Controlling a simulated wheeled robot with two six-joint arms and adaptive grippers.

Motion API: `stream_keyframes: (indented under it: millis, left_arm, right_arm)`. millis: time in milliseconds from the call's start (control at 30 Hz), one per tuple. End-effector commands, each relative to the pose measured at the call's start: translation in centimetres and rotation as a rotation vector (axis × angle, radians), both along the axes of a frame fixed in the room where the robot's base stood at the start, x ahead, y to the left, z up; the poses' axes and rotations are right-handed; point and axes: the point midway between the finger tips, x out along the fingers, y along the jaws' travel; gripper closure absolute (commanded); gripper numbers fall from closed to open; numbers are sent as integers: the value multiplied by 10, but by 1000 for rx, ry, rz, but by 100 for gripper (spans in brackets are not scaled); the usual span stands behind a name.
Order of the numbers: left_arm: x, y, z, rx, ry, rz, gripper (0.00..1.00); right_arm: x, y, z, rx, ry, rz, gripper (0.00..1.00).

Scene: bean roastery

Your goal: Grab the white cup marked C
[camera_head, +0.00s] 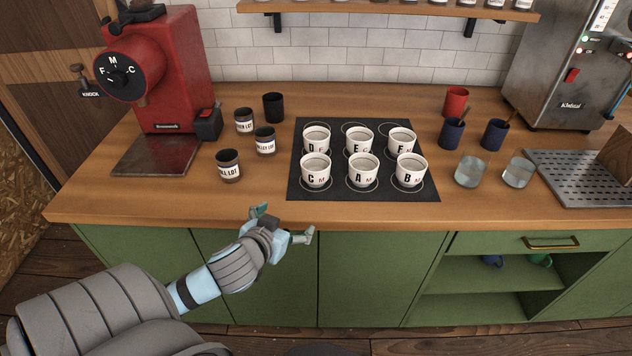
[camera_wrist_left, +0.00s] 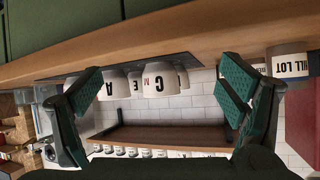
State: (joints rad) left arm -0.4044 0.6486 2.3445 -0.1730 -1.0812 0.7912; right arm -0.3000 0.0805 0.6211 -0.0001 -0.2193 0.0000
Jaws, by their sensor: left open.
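The white cup marked C (camera_head: 315,172) stands upright at the front left of two rows of white lettered cups on a black mat (camera_head: 365,191). Cup A (camera_head: 362,172) stands to its right, and a cup marked D (camera_head: 316,138) is behind it. My left gripper (camera_head: 283,224) is open and empty, in front of the counter edge, below and left of cup C, apart from it. In the left wrist view, which looks upside down, cup C (camera_wrist_left: 165,80) shows between the open fingers, farther off. My right gripper is not in view.
Small labelled jars, including a front one (camera_head: 228,167), stand left of the mat. Glasses (camera_head: 470,171) and dark blue cups (camera_head: 452,133) stand right of it. The wooden counter (camera_head: 260,205) is clear between gripper and mat. A red grinder (camera_head: 170,70) is at left.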

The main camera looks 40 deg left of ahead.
Motion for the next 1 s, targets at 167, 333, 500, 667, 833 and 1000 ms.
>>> stream_keyframes:
  millis: [167,333,500,667,833,1000]
  left_arm:
    - [49,16,58,-28,-233,-40,11]
    - [87,26,50,-43,-257,-39,11]
    - [124,36,38,-42,-254,-43,11]
    - [143,42,32,-41,-252,-44,11]
    - [172,53,19,-42,-250,-43,11]
    - [180,55,18,-39,-249,-46,11]
  right_arm:
    - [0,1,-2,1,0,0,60]
    - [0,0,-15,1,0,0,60]
    - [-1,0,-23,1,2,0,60]
    - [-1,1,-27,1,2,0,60]
    - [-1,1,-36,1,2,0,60]
    - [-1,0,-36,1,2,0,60]
